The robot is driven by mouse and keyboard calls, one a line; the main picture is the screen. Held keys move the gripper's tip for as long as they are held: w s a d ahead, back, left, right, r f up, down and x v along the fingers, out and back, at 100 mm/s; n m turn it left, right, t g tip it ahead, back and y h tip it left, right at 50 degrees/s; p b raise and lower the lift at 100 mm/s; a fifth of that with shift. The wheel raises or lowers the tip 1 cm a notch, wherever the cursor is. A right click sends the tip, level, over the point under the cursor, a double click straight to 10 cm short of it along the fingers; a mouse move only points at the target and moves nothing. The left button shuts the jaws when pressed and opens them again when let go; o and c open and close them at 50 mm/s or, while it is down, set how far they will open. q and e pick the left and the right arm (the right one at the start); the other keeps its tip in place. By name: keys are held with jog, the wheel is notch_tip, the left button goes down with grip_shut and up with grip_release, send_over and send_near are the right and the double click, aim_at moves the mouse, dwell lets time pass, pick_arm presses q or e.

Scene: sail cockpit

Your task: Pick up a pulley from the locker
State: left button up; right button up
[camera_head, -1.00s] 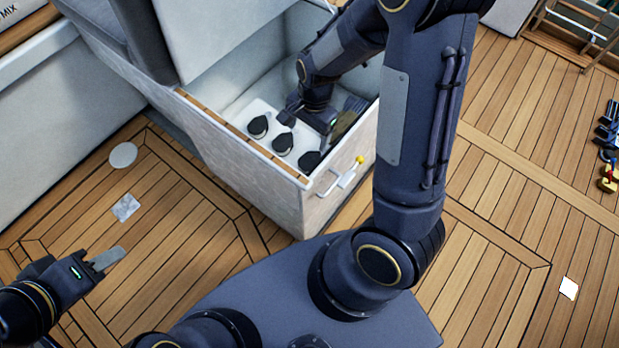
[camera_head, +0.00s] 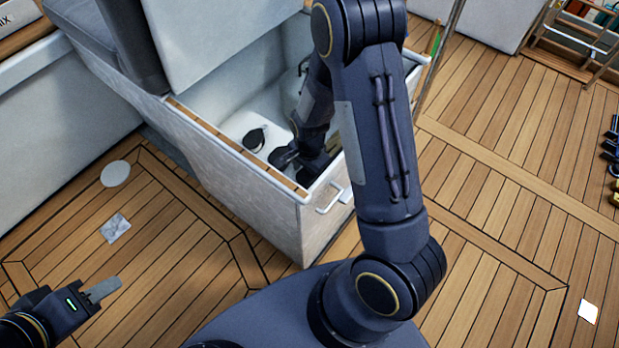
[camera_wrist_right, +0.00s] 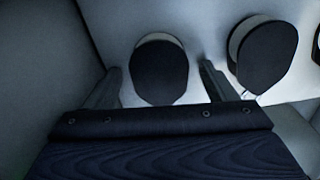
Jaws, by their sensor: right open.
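The locker (camera_head: 236,158) stands open, with its lid raised. A dark rounded pulley (camera_head: 254,139) lies on the pale locker floor. My right arm reaches down into the locker, and its gripper (camera_head: 301,166) covers part of the floor near the front right corner. In the right wrist view, my right gripper (camera_wrist_right: 160,70) is open, with a finger on each side of a dark pulley (camera_wrist_right: 159,74). Another pulley (camera_wrist_right: 263,53) lies outside the right-hand finger. My left gripper (camera_head: 103,290) is low at the left above the deck, away from the locker, holding nothing visible.
The locker's wood-topped front wall (camera_head: 240,148) and side walls surround my right gripper closely. A white handle (camera_head: 329,199) projects from its near end. The wooden deck (camera_head: 500,220) is mostly clear. A folding wooden item (camera_head: 575,45) stands at the upper right.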

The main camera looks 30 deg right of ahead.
jog(key=c, duration=1.1)
